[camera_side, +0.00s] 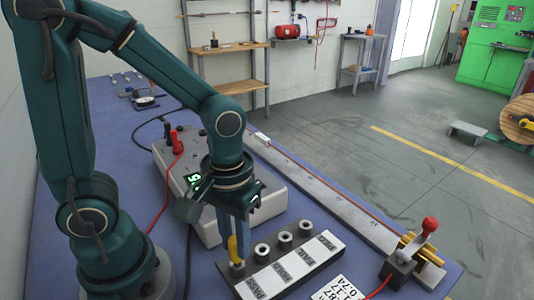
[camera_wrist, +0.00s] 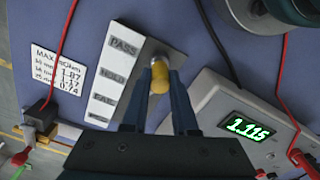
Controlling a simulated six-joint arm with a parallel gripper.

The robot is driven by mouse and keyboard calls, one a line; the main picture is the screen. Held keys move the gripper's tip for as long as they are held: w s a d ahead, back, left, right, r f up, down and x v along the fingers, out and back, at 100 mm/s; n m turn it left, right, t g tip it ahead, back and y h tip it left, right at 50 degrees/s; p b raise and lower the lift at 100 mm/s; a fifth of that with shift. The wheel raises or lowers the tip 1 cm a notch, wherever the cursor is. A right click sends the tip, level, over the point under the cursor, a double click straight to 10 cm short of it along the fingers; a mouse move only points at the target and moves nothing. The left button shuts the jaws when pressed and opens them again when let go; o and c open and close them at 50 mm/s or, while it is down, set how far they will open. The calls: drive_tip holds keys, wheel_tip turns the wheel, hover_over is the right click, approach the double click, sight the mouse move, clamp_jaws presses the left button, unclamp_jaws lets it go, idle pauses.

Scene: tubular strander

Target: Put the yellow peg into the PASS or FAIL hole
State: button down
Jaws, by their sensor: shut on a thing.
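The yellow peg (camera_side: 233,247) is between the blue fingers of my gripper (camera_side: 234,250), which is shut on it. It is upright at the end hole of the dark block (camera_side: 325,262), beside the PASS label (camera_side: 258,284). A grey collar (camera_side: 237,267) shows right under the peg; I cannot tell how deep the peg's lower end is. In the wrist view, the peg (camera_wrist: 159,80) shows between the fingertips (camera_wrist: 158,74), near the PASS label (camera_wrist: 124,46). The HOLD label (camera_wrist: 110,75) and FAIL label (camera_wrist: 103,102) follow. The other collars in the side view look empty.
A grey meter (camera_wrist: 235,120) reading 1.115 stands close beside the block. A white card with figures (camera_wrist: 58,75) lies on the blue table past the labels. A clamp with a red-knobbed lever (camera_side: 428,228) stands at right. Red and black leads cross the table.

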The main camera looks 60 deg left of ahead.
drive_tip(key=shift+f, duration=0.6)
drive_tip(key=c, duration=0.6)
unclamp_jaws()
